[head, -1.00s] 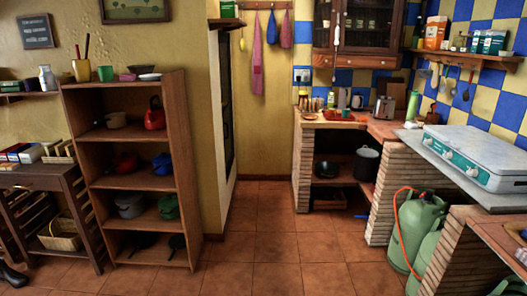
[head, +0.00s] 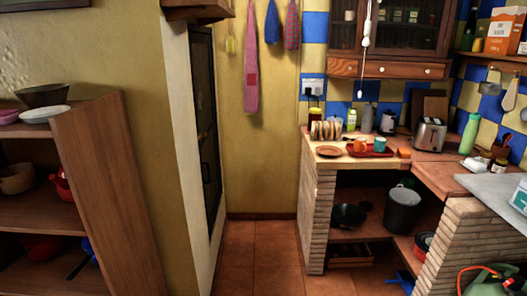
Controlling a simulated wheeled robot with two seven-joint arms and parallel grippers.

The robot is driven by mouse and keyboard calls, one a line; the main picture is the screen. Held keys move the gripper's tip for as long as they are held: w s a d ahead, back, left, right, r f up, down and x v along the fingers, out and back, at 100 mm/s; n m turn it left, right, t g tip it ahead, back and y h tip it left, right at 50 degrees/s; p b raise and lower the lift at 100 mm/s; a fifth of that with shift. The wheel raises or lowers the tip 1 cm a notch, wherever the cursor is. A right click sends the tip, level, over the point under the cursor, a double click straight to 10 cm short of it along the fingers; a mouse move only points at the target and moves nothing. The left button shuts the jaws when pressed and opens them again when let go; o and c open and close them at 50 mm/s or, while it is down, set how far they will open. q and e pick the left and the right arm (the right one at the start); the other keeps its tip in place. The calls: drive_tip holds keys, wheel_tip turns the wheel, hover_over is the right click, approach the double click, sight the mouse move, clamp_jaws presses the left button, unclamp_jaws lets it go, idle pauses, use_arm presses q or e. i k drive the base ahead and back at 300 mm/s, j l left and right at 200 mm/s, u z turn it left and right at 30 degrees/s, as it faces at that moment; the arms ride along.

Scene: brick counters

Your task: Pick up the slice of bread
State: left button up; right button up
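A row of several pale, upright slices (head: 326,130), which look like bread, stands at the back left of the far brick counter (head: 320,163). They are small in the head view, and I cannot tell whether a rack holds them. A round brown plate (head: 328,152) lies in front of them. A silver toaster (head: 429,135) stands further right on the counter. Neither of my grippers is in view.
A red tray (head: 376,154) and a teal mug (head: 380,144) are right of the plate. A green bottle (head: 469,134) stands near the right wall. A wooden shelf unit (head: 115,190) is at left. The tiled floor (head: 255,255) between shelf and counter is clear.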

sight(314, 127)
drive_tip(key=i+z, duration=0.2)
drive_tip(key=i, duration=0.2)
drive_tip(key=i+j+z, duration=0.2)
drive_tip(key=i, duration=0.25)
drive_tip(key=i+j+z, duration=0.15)
drive_tip(key=i, duration=0.25)
